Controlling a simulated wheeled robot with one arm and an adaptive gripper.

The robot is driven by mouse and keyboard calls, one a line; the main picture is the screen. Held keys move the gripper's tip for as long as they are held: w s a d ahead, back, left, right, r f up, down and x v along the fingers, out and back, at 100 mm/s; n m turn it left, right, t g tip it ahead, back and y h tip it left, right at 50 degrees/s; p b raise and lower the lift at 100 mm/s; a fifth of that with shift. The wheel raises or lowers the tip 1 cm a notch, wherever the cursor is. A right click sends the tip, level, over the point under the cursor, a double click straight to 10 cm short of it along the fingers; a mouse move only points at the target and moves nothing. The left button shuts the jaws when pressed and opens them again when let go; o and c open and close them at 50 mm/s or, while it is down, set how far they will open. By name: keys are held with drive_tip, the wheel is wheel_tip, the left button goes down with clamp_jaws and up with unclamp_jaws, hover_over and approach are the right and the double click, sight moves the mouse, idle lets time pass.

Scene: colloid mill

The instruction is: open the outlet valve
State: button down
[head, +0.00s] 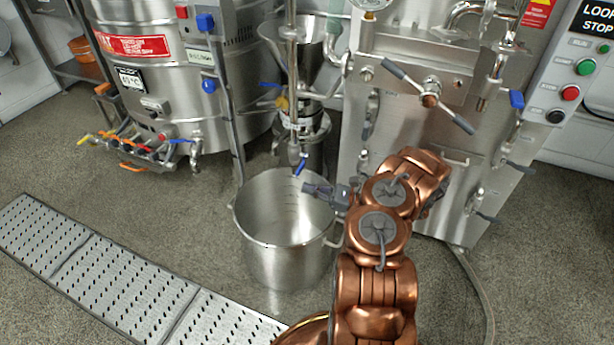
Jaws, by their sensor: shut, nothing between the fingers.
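A small valve with a blue lever (301,164) hangs at the lower end of a vertical steel pipe (293,110), over the steel pot; it looks like the outlet valve. Its lever points down and slightly to the left. The colloid mill (300,125), with a steel hopper on top, stands just behind the pipe. My gripper (308,188) is shut and empty, reaching in from the right over the pot's rim. Its fingertips are just below the blue lever in the picture. I cannot tell how far apart they are in depth.
The open steel pot (266,256) stands on the floor under the valve. A large steel tank (180,90) with several coloured valves is at left. A steel cabinet (400,140) with a crossbar handle and a button panel (566,95) are at right. Perforated drain covers (110,270) cross the left floor.

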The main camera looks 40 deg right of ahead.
sight(300, 169)
drive_tip(key=s+d+f+m+t+h, duration=0.2)
drive_tip(key=s+d+f+m+h, duration=0.1)
drive_tip(key=d+f, duration=0.3)
drive_tip(key=shift+s+d+m+t+h, duration=0.4)
drive_tip(key=shift+s+d, duration=0.05)
drive_tip(key=shift+d, duration=0.1)
drive_tip(key=shift+w+a, duration=0.1)
drive_tip(key=w+a+r+b, duration=0.3)
drive_tip(key=w+a+r, duration=0.2)
drive_tip(key=w, duration=0.3)
drive_tip(key=shift+r, duration=0.75)
drive_tip(key=shift+a, duration=0.1)
drive_tip(key=shift+r, duration=0.15)
